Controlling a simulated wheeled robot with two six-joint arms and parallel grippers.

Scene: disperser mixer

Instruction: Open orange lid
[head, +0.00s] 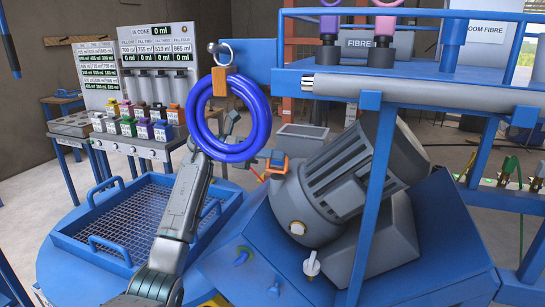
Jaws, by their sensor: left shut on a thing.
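The orange lid (277,168) is a small orange piece at the left end of a grey motor-like housing, just right of the blue ring. My left arm rises from the bottom and bends behind the blue ring. My left gripper (268,157) is at the orange lid and shut on it; the contact is small and partly hidden by the ring. How far the lid is open cannot be told. My right gripper is not in view.
A thick blue ring (264,115) hangs in front of my left wrist. The grey motor housing (335,185) and a blue frame post (373,215) stand to the right. A blue mesh tray (75,235) lies at the left. Coloured dispensers (162,131) stand behind.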

